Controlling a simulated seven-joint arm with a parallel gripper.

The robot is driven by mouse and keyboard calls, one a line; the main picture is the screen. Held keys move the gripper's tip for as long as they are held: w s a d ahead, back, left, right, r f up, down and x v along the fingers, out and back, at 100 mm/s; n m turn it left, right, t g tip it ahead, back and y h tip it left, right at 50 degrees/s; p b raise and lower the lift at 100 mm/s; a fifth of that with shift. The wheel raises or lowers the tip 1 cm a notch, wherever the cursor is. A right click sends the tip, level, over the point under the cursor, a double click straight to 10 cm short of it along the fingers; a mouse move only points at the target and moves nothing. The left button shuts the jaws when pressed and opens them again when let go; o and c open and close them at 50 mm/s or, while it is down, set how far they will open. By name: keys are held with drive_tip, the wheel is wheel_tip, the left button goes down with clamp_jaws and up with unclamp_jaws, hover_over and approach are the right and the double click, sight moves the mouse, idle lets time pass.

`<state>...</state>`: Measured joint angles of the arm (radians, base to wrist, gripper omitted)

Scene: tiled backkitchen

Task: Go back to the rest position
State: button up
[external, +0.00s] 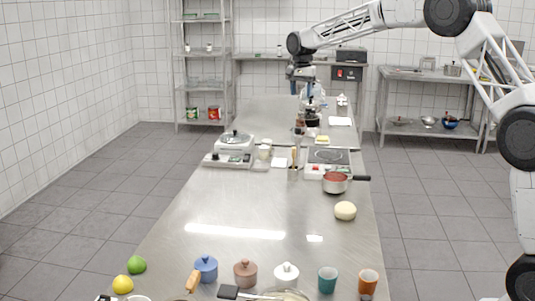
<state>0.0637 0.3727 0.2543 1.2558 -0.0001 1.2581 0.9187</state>
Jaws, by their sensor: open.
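My gripper (302,92) hangs from the end of my arm in the upper middle of the external view, fingers pointing down. It is open, and I see nothing held in it. It appears above the far part of the long steel table (215,210). Its fingertips overlap in the picture with the glass and dark items on the table behind, so the exact gap to them cannot be told. My arm reaches in from the right edge, raised well above the table.
A red-filled pot (336,184) stands by a hot plate (328,157), with a dough ball (345,211) nearer. A scale-like appliance (236,141) is at left. Lidded jars (206,268) and cups (327,279) line the near end. The table's middle is largely clear.

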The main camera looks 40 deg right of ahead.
drive_tip(key=shift+r, duration=0.15)
drive_tip(key=shift+s+a+r, duration=0.1)
drive_tip(key=shift+s+r, duration=0.2)
drive_tip(key=shift+s, duration=0.2)
drive_tip(key=s+a+r+n, duration=0.1)
drive_tip(key=s+r+n, duration=0.15)
drive_tip(key=s, duration=0.85)
drive_tip(key=s+a+r+n+t, duration=0.1)
drive_tip(key=s+r, duration=0.2)
drive_tip(key=s, duration=0.8)
drive_tip(key=s+a+r+n, duration=0.2)
drive_tip(key=s+r, duration=0.1)
drive_tip(key=s, duration=0.7)
drive_tip(key=s+f+n, duration=0.1)
drive_tip(key=s+f, duration=0.3)
drive_tip(key=s, duration=0.7)
drive_tip(key=s+a+f+n+t, duration=0.1)
drive_tip(key=s+f+n, duration=0.1)
drive_tip(key=s, duration=1)
drive_tip(key=s+f+n, duration=0.2)
drive_tip(key=s+f, duration=0.3)
drive_tip(key=s, duration=0.6)
drive_tip(key=shift+s+a+f+t, duration=0.15)
drive_tip(key=shift+a+f+t, duration=0.15)
drive_tip(key=shift+n, duration=0.25)
drive_tip(key=shift+c, duration=0.5)
